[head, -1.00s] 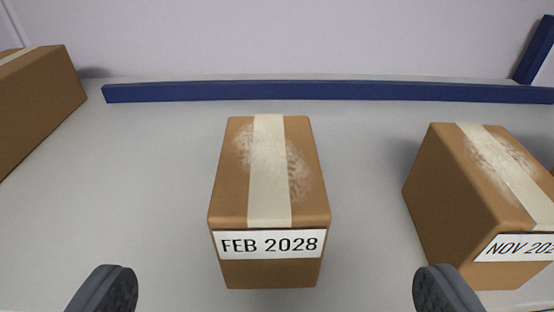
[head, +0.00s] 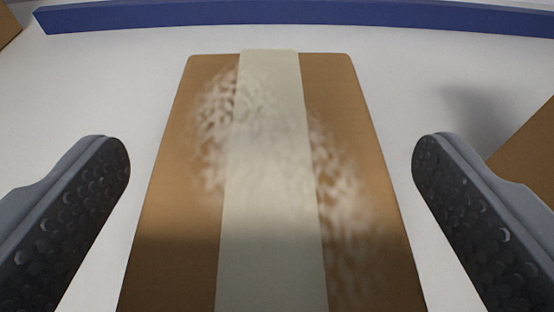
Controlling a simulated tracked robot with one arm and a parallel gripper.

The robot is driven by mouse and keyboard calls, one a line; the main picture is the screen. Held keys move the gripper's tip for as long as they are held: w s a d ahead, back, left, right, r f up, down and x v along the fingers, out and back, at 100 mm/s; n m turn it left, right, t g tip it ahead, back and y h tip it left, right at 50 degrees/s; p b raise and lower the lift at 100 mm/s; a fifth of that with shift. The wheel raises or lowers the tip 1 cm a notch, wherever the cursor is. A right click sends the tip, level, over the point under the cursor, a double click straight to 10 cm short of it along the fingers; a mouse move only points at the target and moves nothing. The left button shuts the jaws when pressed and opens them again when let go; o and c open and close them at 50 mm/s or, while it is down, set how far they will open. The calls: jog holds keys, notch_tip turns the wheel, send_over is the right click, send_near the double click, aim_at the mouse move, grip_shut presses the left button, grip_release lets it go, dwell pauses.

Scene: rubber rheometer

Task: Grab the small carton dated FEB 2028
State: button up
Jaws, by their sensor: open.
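The small carton (head: 375,215) is brown with a pale tape strip along its top and whitish scuffs on both sides of the tape. It fills the middle of the head view, and its front face with the date label is out of the frame. In the earlier frame this middle carton reads FEB 2028. My gripper (head: 271,165) is open, with one dark studded finger on the left of the carton and one on the right. A gap shows between each finger and the carton, so neither appears to touch it.
A second brown carton (head: 530,155) shows at the right edge, behind the right finger. A bit of another carton (head: 7,25) is at the top left corner. A blue rail (head: 300,14) runs across the back of the pale shelf (head: 70,95).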

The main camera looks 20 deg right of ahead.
jog(key=shift+x, duration=1)
jog(key=c, duration=1.3)
jog(key=shift+c, duration=0.3)
jog(key=shift+r, duration=0.2)
